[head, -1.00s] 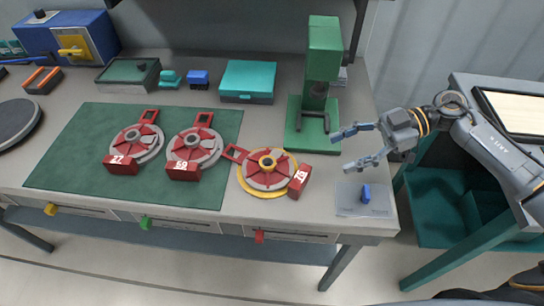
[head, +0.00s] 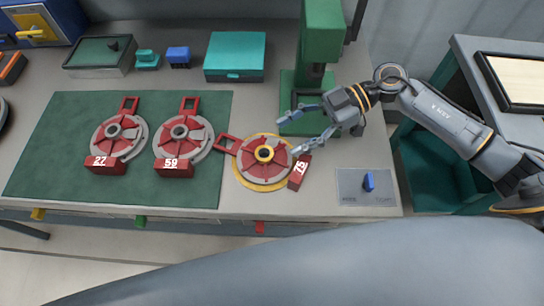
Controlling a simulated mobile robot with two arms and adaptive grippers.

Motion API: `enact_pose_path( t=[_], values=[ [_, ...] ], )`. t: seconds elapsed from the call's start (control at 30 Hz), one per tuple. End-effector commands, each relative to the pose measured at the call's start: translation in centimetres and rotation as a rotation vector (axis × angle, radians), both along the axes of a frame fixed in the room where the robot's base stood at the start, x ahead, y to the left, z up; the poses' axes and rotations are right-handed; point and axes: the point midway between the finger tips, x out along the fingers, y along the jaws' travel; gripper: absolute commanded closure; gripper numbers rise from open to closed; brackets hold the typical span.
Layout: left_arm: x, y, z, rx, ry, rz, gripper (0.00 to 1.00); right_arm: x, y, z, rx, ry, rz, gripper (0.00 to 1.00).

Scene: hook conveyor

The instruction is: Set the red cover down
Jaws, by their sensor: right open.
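Three red-and-grey round covers with red handles and numbered red blocks are on the table. Cover 27 (head: 107,138) and cover 59 (head: 200,149) lie on the green mat (head: 60,165). Cover 75 (head: 251,171) lies on a yellow ring (head: 249,186) to the right of the mat, its red block turned to the right. My right gripper (head: 290,135) is open and empty, its fingers pointing left. In the picture its fingertips are just above and right of cover 75; I cannot tell whether they touch it. My left gripper is not in view.
A green press (head: 321,40) stands right behind the right gripper. A grey plate with a blue knob (head: 369,182) lies at the front right. A teal box (head: 236,52) and small blue and teal parts are at the back. A teal-framed side table is at right.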

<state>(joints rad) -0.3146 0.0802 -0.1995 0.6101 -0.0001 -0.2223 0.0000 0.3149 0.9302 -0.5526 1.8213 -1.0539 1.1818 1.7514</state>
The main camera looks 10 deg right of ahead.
Motion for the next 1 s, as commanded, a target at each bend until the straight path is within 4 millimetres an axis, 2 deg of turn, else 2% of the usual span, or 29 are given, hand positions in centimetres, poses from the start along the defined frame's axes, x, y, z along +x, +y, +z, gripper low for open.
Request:
enact_pose_path(
  t=[0.2, 0.3, 0.47, 0.7, 1.0],
  values=[
    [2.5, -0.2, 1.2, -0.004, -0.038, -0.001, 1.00, -0.7, 2.0, -0.9, 0.004, 0.003, 0.001, 0.37],
    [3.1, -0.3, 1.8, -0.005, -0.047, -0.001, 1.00, -1.1, 3.2, -1.7, 0.004, 0.002, 0.001, 0.37],
    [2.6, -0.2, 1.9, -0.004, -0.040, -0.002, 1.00, -1.1, 4.6, -2.5, 0.000, 0.001, -0.001, 0.37],
    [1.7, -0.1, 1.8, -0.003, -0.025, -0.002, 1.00, -1.1, 4.6, -2.7, -0.001, 0.000, -0.002, 0.37],
    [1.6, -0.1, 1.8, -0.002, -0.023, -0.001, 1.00, -1.1, 4.6, -2.6, -0.001, 0.000, -0.002, 0.98]
  ],
)
